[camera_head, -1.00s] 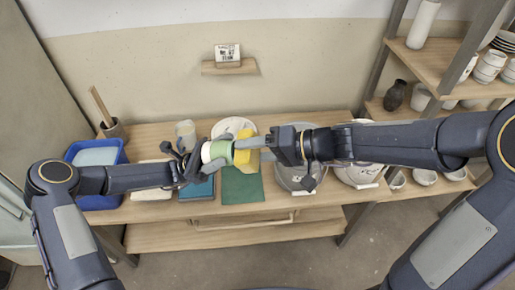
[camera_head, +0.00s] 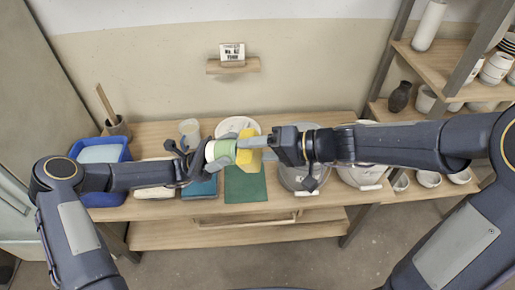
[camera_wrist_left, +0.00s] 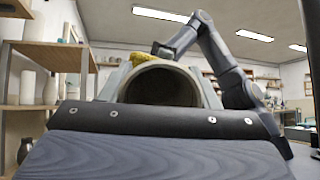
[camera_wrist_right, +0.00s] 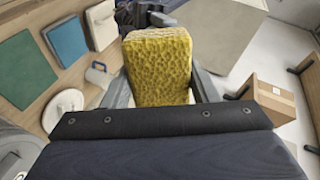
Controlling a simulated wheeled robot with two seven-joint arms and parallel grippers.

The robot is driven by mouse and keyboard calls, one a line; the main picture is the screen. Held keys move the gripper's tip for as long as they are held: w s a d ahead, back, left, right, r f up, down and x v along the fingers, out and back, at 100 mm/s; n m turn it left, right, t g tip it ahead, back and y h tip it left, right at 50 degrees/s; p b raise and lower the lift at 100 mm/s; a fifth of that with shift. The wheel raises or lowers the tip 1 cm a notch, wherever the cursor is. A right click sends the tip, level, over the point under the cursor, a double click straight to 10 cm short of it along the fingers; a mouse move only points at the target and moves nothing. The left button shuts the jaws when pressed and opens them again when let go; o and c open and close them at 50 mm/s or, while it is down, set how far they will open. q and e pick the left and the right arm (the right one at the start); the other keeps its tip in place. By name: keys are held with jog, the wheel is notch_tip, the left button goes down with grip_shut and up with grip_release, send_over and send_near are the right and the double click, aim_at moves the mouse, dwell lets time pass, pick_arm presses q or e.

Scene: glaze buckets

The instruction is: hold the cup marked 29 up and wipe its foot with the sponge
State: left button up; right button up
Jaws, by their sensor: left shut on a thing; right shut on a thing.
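The cup (camera_head: 221,150), white with a light green band, is held up above the table on its side. Its open mouth (camera_wrist_left: 160,86) faces the left wrist camera and its foot end points right. I cannot read a mark on it. My left gripper (camera_head: 205,155) is shut on the cup. My right gripper (camera_head: 262,145) is shut on the yellow sponge (camera_wrist_right: 158,64). In the head view the sponge (camera_head: 248,145) is at the cup's foot end, seemingly touching it; the contact itself is hidden. The sponge also shows behind the cup's rim in the left wrist view (camera_wrist_left: 117,61).
Below, the table (camera_head: 160,210) carries a blue tub (camera_head: 125,153), a green mat (camera_head: 245,188), a white round plate (camera_head: 225,124) and grey buckets (camera_head: 292,182). A small card (camera_head: 232,52) stands on a wall ledge. Shelves with pottery (camera_head: 400,95) stand at right.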

jog(key=shift+w+a+f, duration=0.1)
jog(key=shift+a+f, duration=0.05)
jog(key=shift+a, duration=0.2)
dwell(1.3)
